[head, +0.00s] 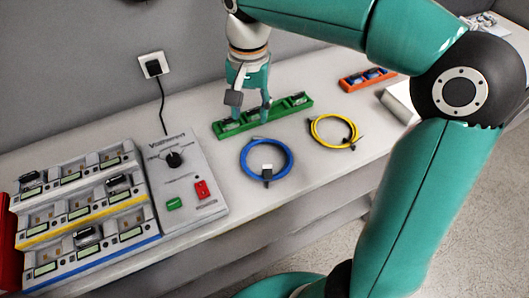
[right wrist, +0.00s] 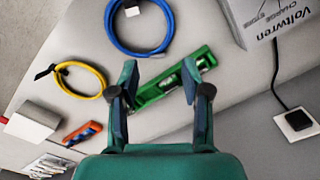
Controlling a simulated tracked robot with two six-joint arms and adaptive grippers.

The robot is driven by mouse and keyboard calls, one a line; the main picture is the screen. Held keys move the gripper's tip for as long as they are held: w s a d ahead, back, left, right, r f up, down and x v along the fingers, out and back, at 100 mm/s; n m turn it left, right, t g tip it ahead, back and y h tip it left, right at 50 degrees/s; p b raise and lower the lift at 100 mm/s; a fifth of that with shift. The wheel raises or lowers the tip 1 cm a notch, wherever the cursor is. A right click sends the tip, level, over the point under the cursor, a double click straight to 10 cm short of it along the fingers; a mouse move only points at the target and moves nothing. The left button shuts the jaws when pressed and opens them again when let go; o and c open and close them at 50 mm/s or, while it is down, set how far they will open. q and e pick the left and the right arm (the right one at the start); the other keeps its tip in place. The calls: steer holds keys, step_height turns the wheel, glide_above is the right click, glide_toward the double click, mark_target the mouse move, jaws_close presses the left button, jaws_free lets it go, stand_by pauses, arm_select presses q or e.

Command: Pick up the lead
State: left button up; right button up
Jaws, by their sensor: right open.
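Two coiled leads lie on the pale bench; which one the task means cannot be told. The blue lead (head: 243,160) has a white-and-black plug and is nearer the bench's front edge; it is at the top of the right wrist view (right wrist: 140,53). The yellow lead (head: 333,116) lies to its right, and at the left in the right wrist view (right wrist: 90,67). My right gripper (head: 250,112) is open and empty, fingers pointing down over the green tray (head: 220,133). Both leads are outside its fingers. My left gripper is not in view.
An orange tray (head: 347,83) and a white box (head: 398,102) are at the right. A wall socket (head: 153,65) feeds a black cable.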

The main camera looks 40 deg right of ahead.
glide_above(244, 156)
steer(key=f, duration=0.6)
steer(key=d+f, duration=0.1)
steer(key=f, duration=0.1)
steer(key=shift+s+f, duration=0.2)
steer(key=shift+f, duration=0.2)
steer(key=shift+w+a+f, duration=0.1)
steer(key=shift+a+f, duration=0.05)
steer(key=shift+f, duration=0.9)
steer(key=shift+w+a+f, duration=0.1)
steer(key=shift+a+f, duration=0.05)
steer(key=shift+f, duration=0.9)
steer(key=shift+a+f, duration=0.15)
steer(key=shift+f, duration=0.9)
steer(key=shift+c, duration=0.3)
jaws_close()
